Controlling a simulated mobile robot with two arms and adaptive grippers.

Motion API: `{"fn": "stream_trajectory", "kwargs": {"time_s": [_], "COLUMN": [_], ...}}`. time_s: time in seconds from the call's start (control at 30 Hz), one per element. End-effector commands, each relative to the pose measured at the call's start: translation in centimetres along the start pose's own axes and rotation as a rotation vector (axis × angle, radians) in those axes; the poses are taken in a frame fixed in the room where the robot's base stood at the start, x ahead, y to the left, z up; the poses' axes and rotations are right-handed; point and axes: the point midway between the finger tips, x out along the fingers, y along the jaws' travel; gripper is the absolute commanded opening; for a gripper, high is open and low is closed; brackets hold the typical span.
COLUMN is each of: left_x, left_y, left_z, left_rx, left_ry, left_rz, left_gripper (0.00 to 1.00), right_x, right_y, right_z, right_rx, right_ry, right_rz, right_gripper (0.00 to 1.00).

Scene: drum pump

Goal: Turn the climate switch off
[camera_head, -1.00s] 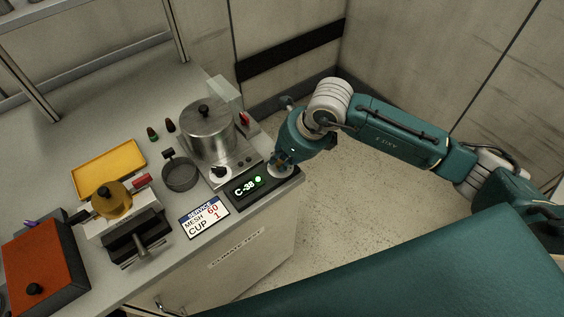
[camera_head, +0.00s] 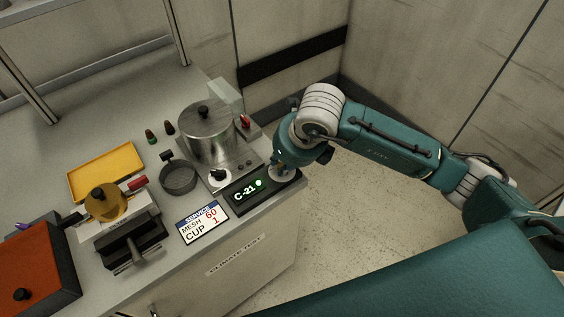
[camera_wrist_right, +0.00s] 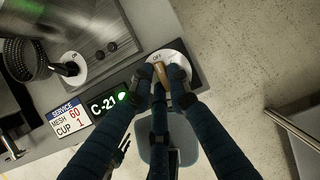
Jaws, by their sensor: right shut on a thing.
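The climate switch is a round white dial (camera_wrist_right: 175,56) with a tan lever (camera_wrist_right: 160,73), at the right end of a dark panel on the bench. The upper end of the lever lies close to the OFF mark in the right wrist view. My right gripper (camera_wrist_right: 160,80) is shut on the lever, with a dark finger on each side. In the head view my right gripper hides much of the dial (camera_head: 280,174). The display (camera_head: 247,192) beside it reads C-21, and its round green light (camera_head: 260,184) is lit. My left gripper is not in view.
A metal pot (camera_head: 209,135) with its own black knob (camera_head: 219,176) stands behind the panel. A service card (camera_head: 204,222) lies left of the display. A wire basket (camera_head: 178,178) and yellow tray (camera_head: 107,170) are farther left. The floor right of the bench is clear.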

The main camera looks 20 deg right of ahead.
Motion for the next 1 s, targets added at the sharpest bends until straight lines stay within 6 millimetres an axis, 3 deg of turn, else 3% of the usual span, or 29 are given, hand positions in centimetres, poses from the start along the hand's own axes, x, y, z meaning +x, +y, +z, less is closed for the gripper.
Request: {"fn": "stream_trajectory", "kwargs": {"time_s": [0.1,0.13,0.2,0.23,0.63,1.0], "left_x": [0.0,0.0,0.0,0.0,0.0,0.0], "left_y": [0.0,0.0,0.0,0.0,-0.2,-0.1], "left_z": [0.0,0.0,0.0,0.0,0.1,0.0], "left_rx": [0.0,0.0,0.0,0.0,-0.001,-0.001], "left_ry": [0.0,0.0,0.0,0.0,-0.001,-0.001], "left_rz": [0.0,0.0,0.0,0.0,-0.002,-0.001], "left_gripper": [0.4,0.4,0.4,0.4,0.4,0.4], "right_x": [-0.1,-0.1,-0.1,-0.1,-1.0,-8.4], "right_y": [-0.1,-0.1,-0.1,-0.1,-0.1,-0.1], "right_z": [0.2,0.2,0.2,0.2,0.2,0.2], "right_rx": [0.0,0.0,0.0,0.0,-0.002,-0.003], "right_ry": [-0.005,-0.005,-0.004,-0.004,-0.004,-0.008], "right_rz": [-0.002,-0.002,-0.001,-0.001,-0.001,-0.002], "right_gripper": [0.0,0.2,0.34,0.35,0.35,0.35]}}
